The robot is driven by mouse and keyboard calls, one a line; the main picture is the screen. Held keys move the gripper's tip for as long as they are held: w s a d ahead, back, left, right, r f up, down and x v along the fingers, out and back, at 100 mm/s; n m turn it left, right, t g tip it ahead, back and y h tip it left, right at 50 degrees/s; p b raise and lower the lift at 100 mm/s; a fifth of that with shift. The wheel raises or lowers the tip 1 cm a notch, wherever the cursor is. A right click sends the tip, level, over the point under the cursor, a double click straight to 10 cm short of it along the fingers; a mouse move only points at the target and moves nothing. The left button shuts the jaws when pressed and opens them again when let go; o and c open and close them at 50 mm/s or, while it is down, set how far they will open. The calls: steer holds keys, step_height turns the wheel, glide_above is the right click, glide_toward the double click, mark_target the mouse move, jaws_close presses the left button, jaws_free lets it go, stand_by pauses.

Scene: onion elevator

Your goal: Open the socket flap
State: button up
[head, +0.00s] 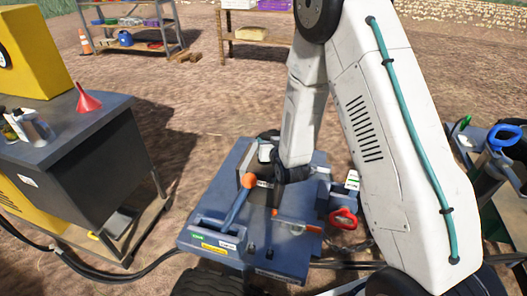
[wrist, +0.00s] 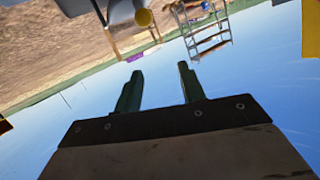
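A blue-grey machine panel (head: 205,240) stands at the lower middle of the head view, partly behind my arm. It carries an orange-knobbed lever (head: 249,182), a red handle (head: 343,217) and small boxes. I cannot pick out the socket flap for sure, nor tell whether it is shut. My gripper (wrist: 160,85) shows in the wrist view with its two dark green fingers well apart and nothing between them. In the head view I cannot make out its fingers near the end of my arm. The wrist view is upside down and looks toward the horizon.
A dark workbench (head: 85,125) with bottles and a red funnel (head: 87,98) stands at the left. Shelves (head: 135,38) and an orange cone (head: 85,42) stand farther back. A thick black cable (head: 100,278) runs along the ground. A blue-handled item (head: 503,138) is at the right.

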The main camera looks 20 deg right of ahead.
step_height(320, 180, down, 7)
steer(key=s+t, duration=0.3)
steer(key=w, duration=0.7)
steer(key=shift+w+a+f, duration=0.1)
steer(key=shift+w+f, duration=0.05)
steer(key=shift+w, duration=0.2)
jaws_close()
